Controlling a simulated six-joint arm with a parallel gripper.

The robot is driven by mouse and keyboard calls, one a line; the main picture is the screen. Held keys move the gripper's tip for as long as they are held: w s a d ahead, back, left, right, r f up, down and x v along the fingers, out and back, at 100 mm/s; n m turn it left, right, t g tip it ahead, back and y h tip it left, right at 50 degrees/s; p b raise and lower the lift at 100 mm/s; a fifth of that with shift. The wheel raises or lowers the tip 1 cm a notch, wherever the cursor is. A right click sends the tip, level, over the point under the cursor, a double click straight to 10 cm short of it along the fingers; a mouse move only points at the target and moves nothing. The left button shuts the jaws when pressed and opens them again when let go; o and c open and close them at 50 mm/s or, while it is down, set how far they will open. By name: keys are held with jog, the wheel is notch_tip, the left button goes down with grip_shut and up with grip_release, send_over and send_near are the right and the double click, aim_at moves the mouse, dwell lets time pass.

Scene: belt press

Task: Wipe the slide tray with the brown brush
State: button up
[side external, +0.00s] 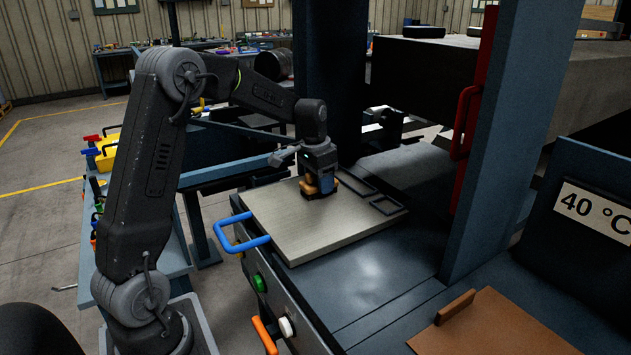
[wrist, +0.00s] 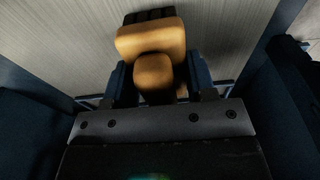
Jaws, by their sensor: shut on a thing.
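The slide tray (side external: 305,228) is a flat pale metal plate with a blue handle (side external: 240,240) at its left edge, lying on the dark press bed. My gripper (side external: 319,186) is over the back part of the tray and shut on the brown brush (side external: 332,190). In the wrist view the brush (wrist: 150,42) shows a tan body with dark bristles at its far edge, and its grip sits between my two fingers (wrist: 153,82). The brush is at or just above the tray surface; I cannot tell whether the bristles touch it.
Two dark rectangular frames (side external: 388,205) lie at the tray's back right. A blue press column (side external: 497,140) and a red handle (side external: 466,110) stand to the right. A brown board (side external: 490,325) lies at front right, near a 40 °C sign (side external: 594,208). Green and white buttons line the bed's front.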

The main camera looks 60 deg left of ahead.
jog(key=shift+w+f, duration=0.1)
jog(key=shift+w, duration=0.75)
jog(key=shift+r, duration=4.2)
